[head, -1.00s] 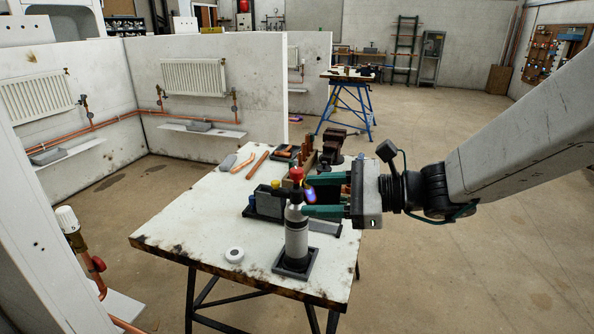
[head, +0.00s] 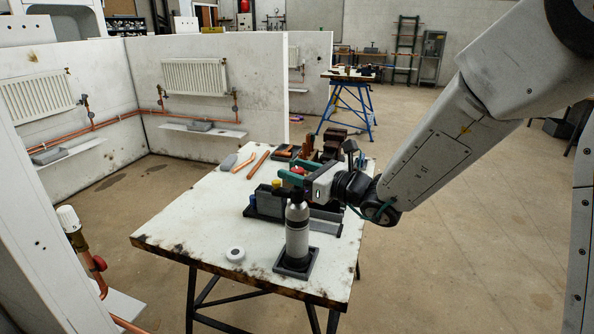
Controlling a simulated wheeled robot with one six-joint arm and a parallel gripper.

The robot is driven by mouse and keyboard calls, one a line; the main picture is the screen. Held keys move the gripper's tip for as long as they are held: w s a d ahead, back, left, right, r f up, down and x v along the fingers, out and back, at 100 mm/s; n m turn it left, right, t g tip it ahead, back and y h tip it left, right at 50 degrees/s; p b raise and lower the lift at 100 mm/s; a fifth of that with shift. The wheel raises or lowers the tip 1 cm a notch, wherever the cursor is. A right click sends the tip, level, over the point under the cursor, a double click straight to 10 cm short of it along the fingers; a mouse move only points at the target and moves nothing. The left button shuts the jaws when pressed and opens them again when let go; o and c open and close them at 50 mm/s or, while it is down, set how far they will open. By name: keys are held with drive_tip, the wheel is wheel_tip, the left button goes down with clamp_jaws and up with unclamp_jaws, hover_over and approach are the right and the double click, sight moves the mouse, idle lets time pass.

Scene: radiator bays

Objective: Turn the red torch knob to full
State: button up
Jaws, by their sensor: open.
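The torch (head: 297,232) stands upright in a dark square base near the front right corner of the white bench. Its canister is grey and its neck is black. A bit of the red knob (head: 298,170) shows at the torch's top, next to the teal fingers. My gripper (head: 294,174) is open at the knob, reaching in from the right and pointing left and away. The gripper body covers most of the torch head. I cannot tell whether the fingers touch the knob, and no flame shows.
Copper pipe pieces (head: 244,163) and a vise (head: 333,143) are further back. The bench's (head: 185,225) left part is clear.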

drive_tip(key=shift+a, duration=0.1)
drive_tip(key=c, duration=0.9)
drive_tip(key=shift+c, duration=0.2)
drive_tip(key=shift+w+n+g+y, duration=0.1)
drive_tip(key=shift+n+g+y, duration=0.2)
drive_tip(key=shift+g, duration=0.1)
drive_tip(key=shift+n+g, duration=0.3)
drive_tip(key=shift+g, duration=0.1)
drive_tip(key=shift+n+g+y, duration=0.8)
drive_tip(key=shift+n+g, duration=0.1)
drive_tip(key=shift+g, duration=0.3)
drive_tip(key=o, duration=0.9)
drive_tip(key=shift+o, duration=0.2)
